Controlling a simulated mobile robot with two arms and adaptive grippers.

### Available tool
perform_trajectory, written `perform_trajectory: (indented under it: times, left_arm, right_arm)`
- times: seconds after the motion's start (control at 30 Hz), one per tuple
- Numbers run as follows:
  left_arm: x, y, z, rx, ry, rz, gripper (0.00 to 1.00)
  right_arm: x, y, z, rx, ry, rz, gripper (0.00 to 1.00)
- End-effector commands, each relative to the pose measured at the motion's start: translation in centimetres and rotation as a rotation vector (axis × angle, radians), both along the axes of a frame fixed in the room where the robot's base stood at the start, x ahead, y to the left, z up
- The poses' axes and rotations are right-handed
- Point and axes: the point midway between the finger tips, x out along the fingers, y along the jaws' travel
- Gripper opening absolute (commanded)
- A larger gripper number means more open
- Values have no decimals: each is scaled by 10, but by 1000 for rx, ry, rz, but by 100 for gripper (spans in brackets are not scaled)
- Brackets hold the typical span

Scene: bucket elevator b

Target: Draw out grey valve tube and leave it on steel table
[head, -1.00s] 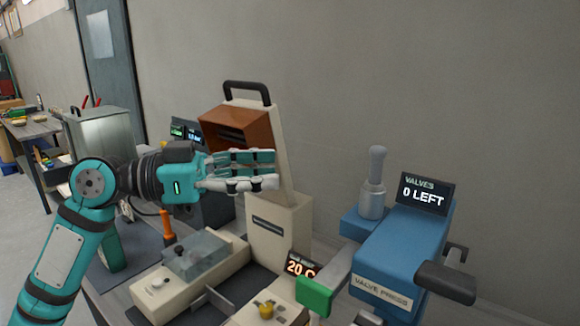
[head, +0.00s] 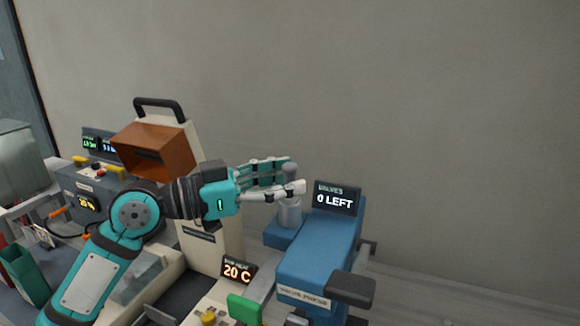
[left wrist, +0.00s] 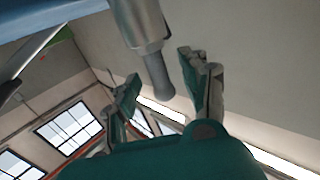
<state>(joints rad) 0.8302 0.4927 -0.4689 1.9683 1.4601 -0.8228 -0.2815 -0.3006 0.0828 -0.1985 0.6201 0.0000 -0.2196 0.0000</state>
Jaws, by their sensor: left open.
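The grey valve tube (head: 290,209) stands upright in its holder at the back of the blue valve press (head: 322,246). My left gripper (head: 296,176) is open, with its fingers reaching right at the height of the tube's top and partly covering it. In the left wrist view the tube (left wrist: 155,75) points down between the two open fingers of my left gripper (left wrist: 160,88), nearer the right finger. I cannot tell whether a finger touches it. My right gripper is not in view, and the steel table cannot be made out clearly.
A display reading "0 LEFT" (head: 335,198) stands just right of the tube. A cream machine with an orange hood (head: 153,148) and black handle is behind my left arm. A "20 C" display (head: 237,271) and a green block (head: 244,309) are in front.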

Motion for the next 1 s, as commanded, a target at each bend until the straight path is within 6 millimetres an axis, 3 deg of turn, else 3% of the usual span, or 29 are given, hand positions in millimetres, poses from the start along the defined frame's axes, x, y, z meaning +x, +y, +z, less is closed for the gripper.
perform_trajectory:
  times: [0.2,0.47,0.8,1.0]
  left_arm:
    - [5,-12,0,0,-1,0,46]
    - [5,-13,0,0,-1,0,46]
    - [5,-13,0,0,-1,0,1]
    - [5,-13,0,0,-1,0,0]
  right_arm:
    - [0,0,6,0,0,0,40]
    - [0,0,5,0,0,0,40]
    - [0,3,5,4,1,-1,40]
    - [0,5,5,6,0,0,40]
